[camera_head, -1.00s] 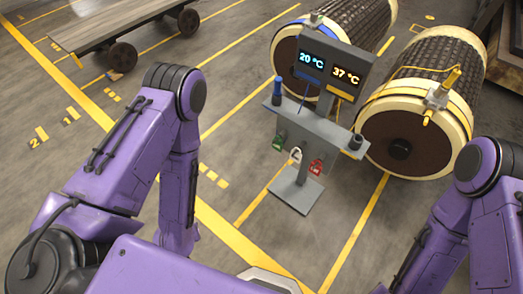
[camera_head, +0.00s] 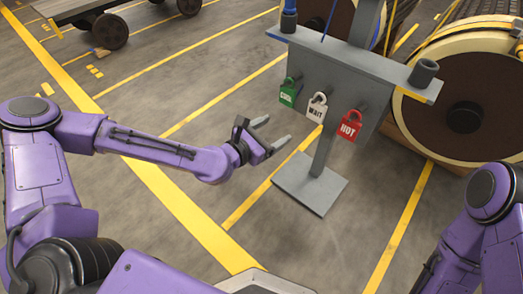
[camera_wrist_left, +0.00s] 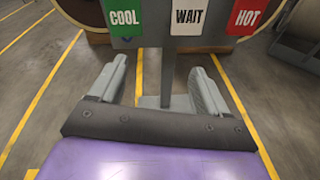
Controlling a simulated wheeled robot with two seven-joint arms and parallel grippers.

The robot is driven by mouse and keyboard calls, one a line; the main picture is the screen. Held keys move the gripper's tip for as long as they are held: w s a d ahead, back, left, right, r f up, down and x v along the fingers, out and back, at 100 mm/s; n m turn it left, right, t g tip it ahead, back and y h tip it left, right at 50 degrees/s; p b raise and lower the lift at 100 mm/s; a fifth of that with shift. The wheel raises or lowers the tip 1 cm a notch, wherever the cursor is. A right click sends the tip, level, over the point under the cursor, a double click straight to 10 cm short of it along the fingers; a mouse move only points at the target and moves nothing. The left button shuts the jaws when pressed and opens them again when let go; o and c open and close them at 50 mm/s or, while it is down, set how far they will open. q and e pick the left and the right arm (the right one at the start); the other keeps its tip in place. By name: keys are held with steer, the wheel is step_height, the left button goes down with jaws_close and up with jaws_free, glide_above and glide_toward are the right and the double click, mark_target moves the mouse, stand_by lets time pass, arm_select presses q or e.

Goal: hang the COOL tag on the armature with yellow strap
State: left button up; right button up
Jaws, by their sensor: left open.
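The green COOL tag (camera_head: 288,93) hangs at the left of a row on the grey stand (camera_head: 330,75). The white WAIT tag (camera_head: 317,109) hangs beside it and the red HOT tag (camera_head: 350,125) is at the right. The armature with the yellow strap (camera_head: 432,105) lies at the right, behind the stand. My left gripper (camera_head: 277,132) is open and empty, below and in front of the tags. In the left wrist view the COOL tag (camera_wrist_left: 124,20) is beyond my open fingers (camera_wrist_left: 158,65), apart from them. My right gripper is out of view.
A second armature (camera_head: 318,15) is partly hidden behind the stand. A wheeled cart (camera_head: 105,25) stands at the back left. Striped floor left of the stand is free.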

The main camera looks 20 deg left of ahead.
mark_target(286, 97)
arm_select(q)
steer(key=w+n+t+b, duration=0.1)
steer(key=w, duration=0.2)
steer(key=w+r+n+b, duration=0.1)
steer(key=w, duration=0.3)
steer(key=w+a+t+b, duration=0.1)
steer(key=w+b, duration=0.1)
steer(key=w, duration=0.1)
steer(key=shift+w+r+n+t, duration=0.15)
steer(key=shift+w+n+t, duration=0.15)
steer(key=shift+w+n, duration=0.1)
steer(key=shift+w+d+r, duration=0.1)
steer(key=shift+w+d, duration=0.15)
steer(key=shift+w, duration=0.3)
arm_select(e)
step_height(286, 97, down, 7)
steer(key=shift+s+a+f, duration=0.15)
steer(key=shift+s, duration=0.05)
arm_select(q)
steer(key=c, duration=1)
steer(key=shift+r, duration=0.2)
steer(key=r+p+v, duration=0.1)
steer(key=v, duration=0.6)
steer(key=shift+s+r, duration=0.2)
steer(key=shift+r, duration=0.15)
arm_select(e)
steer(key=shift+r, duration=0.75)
